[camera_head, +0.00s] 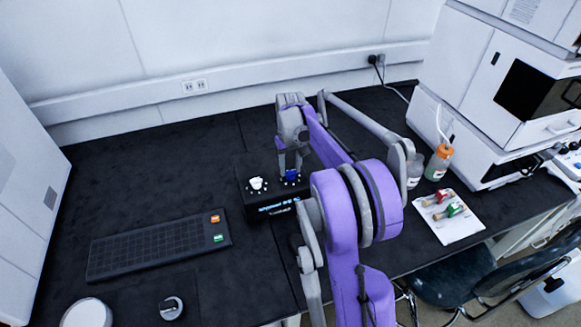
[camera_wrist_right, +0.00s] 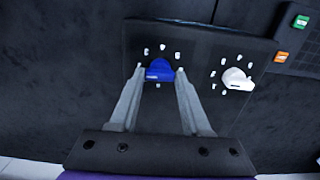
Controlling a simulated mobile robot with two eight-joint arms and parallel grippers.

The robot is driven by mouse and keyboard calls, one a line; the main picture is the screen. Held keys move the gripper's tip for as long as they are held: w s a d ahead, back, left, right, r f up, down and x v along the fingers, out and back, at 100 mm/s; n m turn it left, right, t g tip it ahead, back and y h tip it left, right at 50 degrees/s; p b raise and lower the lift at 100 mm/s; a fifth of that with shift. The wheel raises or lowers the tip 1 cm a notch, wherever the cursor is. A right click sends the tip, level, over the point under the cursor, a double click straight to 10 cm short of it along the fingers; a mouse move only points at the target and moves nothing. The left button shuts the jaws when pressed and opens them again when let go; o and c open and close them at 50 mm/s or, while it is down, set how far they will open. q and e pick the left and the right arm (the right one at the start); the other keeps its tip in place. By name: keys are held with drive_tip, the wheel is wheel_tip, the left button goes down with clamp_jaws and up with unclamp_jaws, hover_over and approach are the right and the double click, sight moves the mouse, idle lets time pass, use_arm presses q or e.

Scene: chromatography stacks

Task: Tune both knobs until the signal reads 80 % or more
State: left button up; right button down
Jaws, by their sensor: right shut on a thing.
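A black box with two knobs (camera_head: 254,208) stands on the dark bench in the middle of the head view. Its white knob (camera_head: 256,184) is on the left and its blue knob (camera_head: 292,175) on the right. My right gripper (camera_head: 290,170) points down onto the box and is shut on the blue knob. In the right wrist view the fingers (camera_wrist_right: 161,75) are on either side of the blue knob (camera_wrist_right: 160,70), and the white knob (camera_wrist_right: 237,79) stands free beside it. Pale marks ring both knobs. The box's front has a lit blue display, too small to read. My left gripper is not in view.
A black keypad panel (camera_head: 150,246) with an orange and a green button lies left of the box. Bottles (camera_head: 438,162) and a white sheet with vials (camera_head: 462,230) are at the right. White instruments (camera_head: 500,85) stand behind.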

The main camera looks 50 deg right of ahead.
sight(291, 171)
idle(0.5)
drive_tip(key=shift+c, duration=1.8)
unclamp_jaws()
drive_tip(key=shift+r, duration=0.1)
wheel_tip(291, 171, up, 11)
drive_tip(key=shift+f+p, duration=0.2)
drive_tip(key=shift+p, duration=0.1)
